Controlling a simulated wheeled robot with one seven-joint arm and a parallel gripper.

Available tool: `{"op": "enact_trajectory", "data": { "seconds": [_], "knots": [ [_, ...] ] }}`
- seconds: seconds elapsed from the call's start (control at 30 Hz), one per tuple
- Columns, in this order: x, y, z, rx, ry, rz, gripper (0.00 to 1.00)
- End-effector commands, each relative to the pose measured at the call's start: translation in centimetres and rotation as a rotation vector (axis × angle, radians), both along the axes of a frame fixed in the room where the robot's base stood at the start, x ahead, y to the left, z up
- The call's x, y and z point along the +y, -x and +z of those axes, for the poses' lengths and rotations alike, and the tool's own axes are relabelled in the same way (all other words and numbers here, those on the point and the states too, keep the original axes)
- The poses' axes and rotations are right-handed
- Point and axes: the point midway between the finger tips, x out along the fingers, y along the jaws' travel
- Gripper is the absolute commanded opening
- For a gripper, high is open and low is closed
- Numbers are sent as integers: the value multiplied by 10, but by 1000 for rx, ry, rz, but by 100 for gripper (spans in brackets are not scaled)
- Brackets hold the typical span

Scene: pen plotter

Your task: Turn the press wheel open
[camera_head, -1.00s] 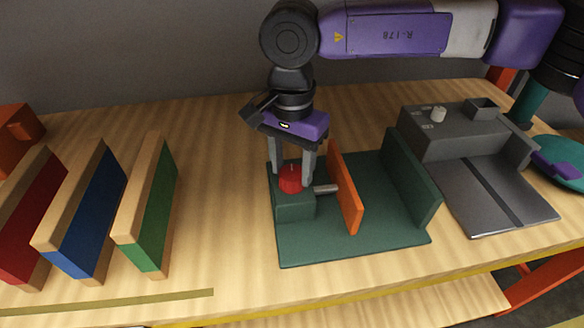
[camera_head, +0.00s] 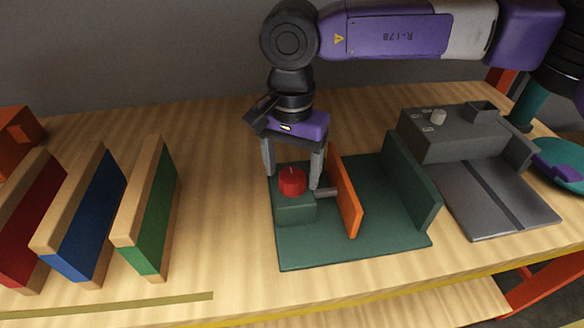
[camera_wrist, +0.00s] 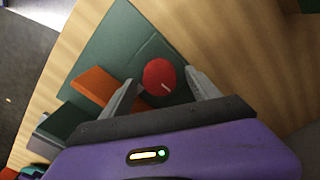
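The press wheel is a red round knob (camera_head: 292,182) on a dark green block (camera_head: 294,208) of the green press. A pale line marks its top. A grey rod leads from the block to an upright orange plate (camera_head: 346,195), with a gap between the plate and the fixed green wall (camera_head: 412,185). My gripper (camera_head: 291,176) points down over the knob with its fingers spread, one on each side. In the wrist view the knob (camera_wrist: 159,76) sits between the open fingers (camera_wrist: 163,80), with visible gaps beside it.
Red, blue and green wood-edged panels (camera_head: 150,215) stand at the left. A grey machine (camera_head: 450,135) with a small white knob stands to the right of the press. The wooden table (camera_head: 225,200) is clear between the green panel and the press.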

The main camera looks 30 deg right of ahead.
Motion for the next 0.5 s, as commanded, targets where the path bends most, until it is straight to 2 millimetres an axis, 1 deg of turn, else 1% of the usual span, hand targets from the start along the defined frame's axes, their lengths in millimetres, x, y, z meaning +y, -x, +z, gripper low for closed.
{"op": "enact_trajectory", "data": {
  "seconds": [0.27,0.37,0.5],
  "knots": [
    [0,0,1,1,1,-1,70],
    [-1,-1,10,-2,1,-2,70],
    [-1,-1,33,-2,2,-1,70]
  ]
}}
